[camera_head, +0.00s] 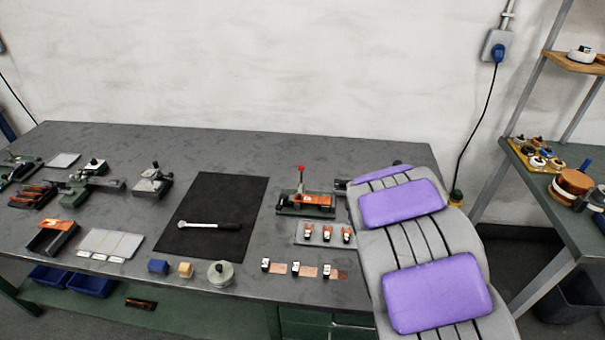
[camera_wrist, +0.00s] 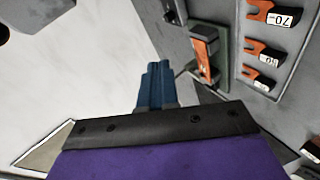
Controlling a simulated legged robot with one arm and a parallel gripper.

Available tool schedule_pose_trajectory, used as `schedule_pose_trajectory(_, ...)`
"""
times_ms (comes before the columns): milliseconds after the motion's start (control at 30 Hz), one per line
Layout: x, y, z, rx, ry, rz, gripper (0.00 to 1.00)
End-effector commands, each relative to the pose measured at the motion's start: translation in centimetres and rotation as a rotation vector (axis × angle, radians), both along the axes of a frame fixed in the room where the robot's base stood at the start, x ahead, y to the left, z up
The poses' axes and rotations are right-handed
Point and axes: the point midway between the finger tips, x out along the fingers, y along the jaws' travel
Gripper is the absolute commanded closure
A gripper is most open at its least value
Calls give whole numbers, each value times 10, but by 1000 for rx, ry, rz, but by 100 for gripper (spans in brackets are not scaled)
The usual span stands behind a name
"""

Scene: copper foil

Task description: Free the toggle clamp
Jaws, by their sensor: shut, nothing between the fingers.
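The toggle clamp (camera_head: 306,204) stands on the bench left of my arm. It has a dark green base, an orange part and an upright lever with a red knob (camera_head: 300,168). In the wrist view the clamp's orange part and green base (camera_wrist: 206,52) lie to the upper right of my fingers. My gripper (camera_wrist: 156,68) has blue fingers that are shut together with nothing between them. The fingertips are apart from the orange part. In the head view my arm hides the gripper, beside the clamp's right end. I cannot tell whether the fingers touch the lever.
A grey tray (camera_head: 299,241) with several orange-and-black pieces lies in front of the clamp. Labelled copper strips (camera_head: 308,271) lie nearer the bench edge. A black mat (camera_head: 230,188) with a wrench (camera_head: 209,225) is to the left. The white wall (camera_head: 270,70) rises behind the bench.

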Motion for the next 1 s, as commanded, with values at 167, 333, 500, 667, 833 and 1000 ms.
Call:
schedule_pose_trajectory(167, 21, 61, -22, -59, -187, 252, 100)
schedule_pose_trajectory(333, 21, 104, -31, -68, -335, 405, 100)
schedule_pose_trajectory(500, 17, 122, -32, -68, -407, 467, 100)
schedule_pose_trajectory(667, 17, 125, -32, -66, -421, 475, 100)
schedule_pose_trajectory(833, 17, 124, -32, -67, -419, 475, 100)
schedule_pose_trajectory(1000, 22, 127, -33, -65, -418, 474, 100)
